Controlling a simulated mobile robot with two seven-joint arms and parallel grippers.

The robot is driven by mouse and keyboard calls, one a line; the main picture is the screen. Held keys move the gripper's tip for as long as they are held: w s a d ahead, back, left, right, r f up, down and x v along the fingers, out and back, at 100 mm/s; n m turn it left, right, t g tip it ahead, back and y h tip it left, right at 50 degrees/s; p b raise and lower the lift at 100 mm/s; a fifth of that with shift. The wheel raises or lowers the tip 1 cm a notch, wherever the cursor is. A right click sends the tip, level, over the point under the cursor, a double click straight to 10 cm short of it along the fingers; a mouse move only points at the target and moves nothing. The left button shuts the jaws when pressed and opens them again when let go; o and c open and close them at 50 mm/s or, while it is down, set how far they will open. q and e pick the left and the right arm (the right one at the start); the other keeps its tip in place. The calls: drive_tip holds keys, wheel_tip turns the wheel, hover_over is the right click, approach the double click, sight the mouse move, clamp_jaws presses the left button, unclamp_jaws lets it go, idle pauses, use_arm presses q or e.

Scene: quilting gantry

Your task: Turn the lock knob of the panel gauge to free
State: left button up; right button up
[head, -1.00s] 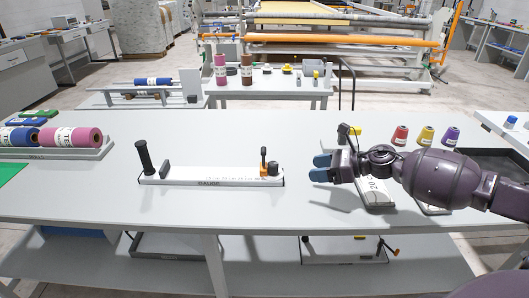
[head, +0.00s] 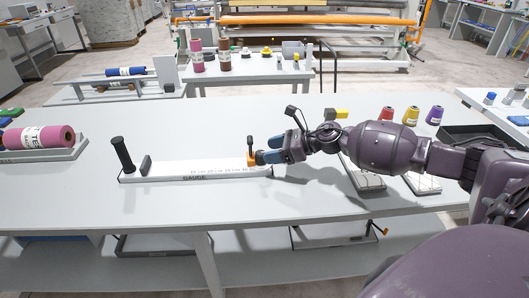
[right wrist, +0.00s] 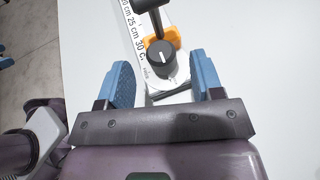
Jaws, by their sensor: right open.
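The panel gauge (head: 190,172) is a white ruler bar lying on the grey table, with an upright black handle (head: 122,154) at its left end. An orange part (head: 251,158) with a black post is at its right end. In the right wrist view the round black lock knob (right wrist: 161,58) shows a white pointer line, roughly upright in the picture. Small lettering beside it is unreadable. My right gripper (right wrist: 163,80) is open, its blue fingers either side of the knob's near side, with nothing between them touching. In the head view the right gripper (head: 273,156) hides the knob.
Pink rolls (head: 45,137) lie in a holder at the left. Red, yellow and purple spools (head: 411,116) stand behind my right arm, near a dark tray (head: 480,135). The table in front of the gauge is clear.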

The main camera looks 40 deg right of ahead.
drive_tip(key=shift+x, duration=0.95)
drive_tip(key=shift+w+a+f, duration=0.2)
drive_tip(key=shift+w+a, duration=0.05)
drive_tip(key=shift+a, duration=0.05)
